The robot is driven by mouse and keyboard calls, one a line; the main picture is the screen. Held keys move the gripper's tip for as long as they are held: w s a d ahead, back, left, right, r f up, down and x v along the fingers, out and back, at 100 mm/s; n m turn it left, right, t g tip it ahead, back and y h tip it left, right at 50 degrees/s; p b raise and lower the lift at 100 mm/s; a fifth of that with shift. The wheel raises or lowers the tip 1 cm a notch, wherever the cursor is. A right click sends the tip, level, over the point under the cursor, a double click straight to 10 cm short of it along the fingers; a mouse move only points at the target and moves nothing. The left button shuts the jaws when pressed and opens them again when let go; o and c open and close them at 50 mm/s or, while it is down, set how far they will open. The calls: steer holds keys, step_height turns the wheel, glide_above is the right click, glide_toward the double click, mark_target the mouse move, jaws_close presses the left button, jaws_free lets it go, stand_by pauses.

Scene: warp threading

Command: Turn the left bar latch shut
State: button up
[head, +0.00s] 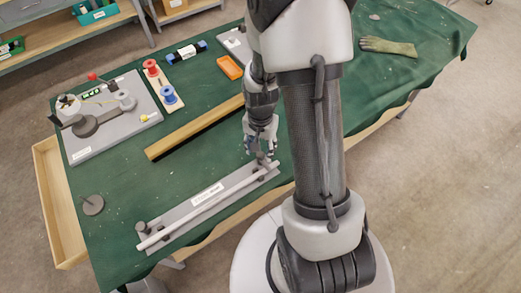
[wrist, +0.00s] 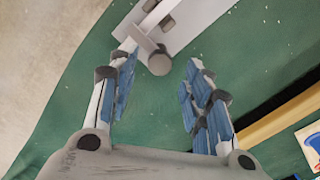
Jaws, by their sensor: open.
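A grey plate (head: 178,218) with a printed label carries a long white bar (head: 205,206) along its front side. A dark latch with a round knob (head: 141,227) stands at the plate's left end in the head view. A similar latch (head: 262,158) stands at its right end, close below my gripper (head: 260,150). In the wrist view, that near latch's round grey knob (wrist: 158,62) shows just beyond the gap of my gripper (wrist: 160,76), with its arm beside the bar end (wrist: 127,48). The blue-padded fingers are apart, with nothing held between them.
A wooden strip (head: 195,127) lies behind the plate on the green cloth (head: 110,195). A grey machine board (head: 105,118), red and blue spools (head: 160,82) and an orange tray (head: 230,67) stand farther back. A grey disc (head: 93,205) lies at left; a glove (head: 388,46) lies at right.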

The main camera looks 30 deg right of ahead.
mark_target(260, 154)
step_height(260, 154, up, 10)
steer(key=shift+f, duration=0.25)
stand_by(0.4)
